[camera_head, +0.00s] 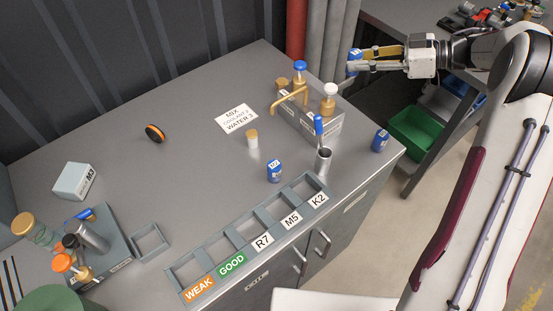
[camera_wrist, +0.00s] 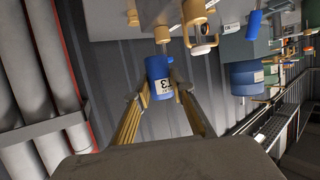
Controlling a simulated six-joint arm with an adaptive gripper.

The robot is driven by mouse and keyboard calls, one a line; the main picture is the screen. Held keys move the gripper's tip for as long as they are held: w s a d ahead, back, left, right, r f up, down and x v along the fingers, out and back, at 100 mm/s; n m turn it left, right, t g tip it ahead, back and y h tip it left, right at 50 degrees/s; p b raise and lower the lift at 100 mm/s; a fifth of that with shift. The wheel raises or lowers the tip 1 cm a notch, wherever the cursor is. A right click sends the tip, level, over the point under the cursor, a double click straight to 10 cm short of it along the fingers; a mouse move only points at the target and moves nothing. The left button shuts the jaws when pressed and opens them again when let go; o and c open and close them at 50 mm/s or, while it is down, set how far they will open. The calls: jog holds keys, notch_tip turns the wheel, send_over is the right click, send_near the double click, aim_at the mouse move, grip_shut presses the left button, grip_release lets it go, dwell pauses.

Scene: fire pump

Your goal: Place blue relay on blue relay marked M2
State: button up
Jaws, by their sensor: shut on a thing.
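My gripper (camera_head: 363,58) is at the upper right in the head view, in the air beyond the table's right back edge. It is shut on a blue relay (camera_head: 353,65). In the wrist view the held blue relay (camera_wrist: 158,72) sits between the yellow fingers, with a white label ending in 3, partly hidden. The blue relay marked M2 (camera_head: 274,171) stands upright on the table, behind the row of labelled bins, well apart from my gripper. Nothing rests on its top.
Another blue relay (camera_head: 380,140) stands near the table's right corner. Grey bins (camera_head: 225,248) line the front. The table's middle is mostly clear.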

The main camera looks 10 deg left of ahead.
notch_tip(320, 180, up, 5)
jog(key=shift+f, duration=0.1)
jog(key=shift+s+a, duration=0.7)
jog(key=shift+a, duration=0.3)
send_over(280, 166)
jog(key=shift+f, duration=2.6)
jog(key=shift+f, duration=0.1)
jog(key=shift+f, duration=2.8)
jog(key=shift+f, duration=2.1)
